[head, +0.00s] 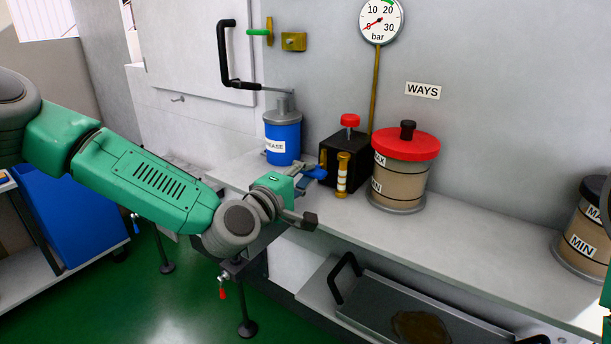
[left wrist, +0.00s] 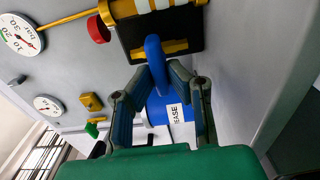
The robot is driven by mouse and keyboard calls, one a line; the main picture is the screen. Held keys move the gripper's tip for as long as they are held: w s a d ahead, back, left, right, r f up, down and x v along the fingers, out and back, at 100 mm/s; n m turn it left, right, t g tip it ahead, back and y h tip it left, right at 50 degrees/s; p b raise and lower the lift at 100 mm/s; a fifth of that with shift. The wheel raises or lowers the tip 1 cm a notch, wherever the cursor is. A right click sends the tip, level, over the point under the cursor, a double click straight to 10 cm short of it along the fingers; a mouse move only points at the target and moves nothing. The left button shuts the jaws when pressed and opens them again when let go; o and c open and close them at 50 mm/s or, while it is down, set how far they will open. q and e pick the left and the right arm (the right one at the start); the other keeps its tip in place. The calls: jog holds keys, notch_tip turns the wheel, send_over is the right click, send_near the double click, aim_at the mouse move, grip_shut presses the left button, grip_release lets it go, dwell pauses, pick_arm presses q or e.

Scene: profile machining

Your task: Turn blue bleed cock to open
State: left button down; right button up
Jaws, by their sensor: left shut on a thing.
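The blue bleed cock (head: 316,173) sticks out on the left side of a black block (head: 345,150) with a red knob (head: 350,120) on top. My left gripper (head: 306,173) reaches it from the left, above the bench. In the left wrist view the rounded blue handle (left wrist: 154,52) lies between the fingertips of the left gripper (left wrist: 158,70), which are shut on it. The joint of the cock is partly hidden, so its exact angle is hard to tell. My right gripper is not in view.
A blue grease canister (head: 282,140) stands close behind the left gripper. A red-lidded WAYS reservoir (head: 402,165) stands right of the block. The gauge (head: 381,20) needle is near 0. A tray (head: 420,300) lies below the bench (head: 480,225), whose right middle is clear.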

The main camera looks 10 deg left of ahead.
pick_arm(q)
jog(key=shift+s+d+f+h, duration=0.2)
jog(key=shift+d+h, duration=0.1)
jog(key=shift+d, duration=0.2)
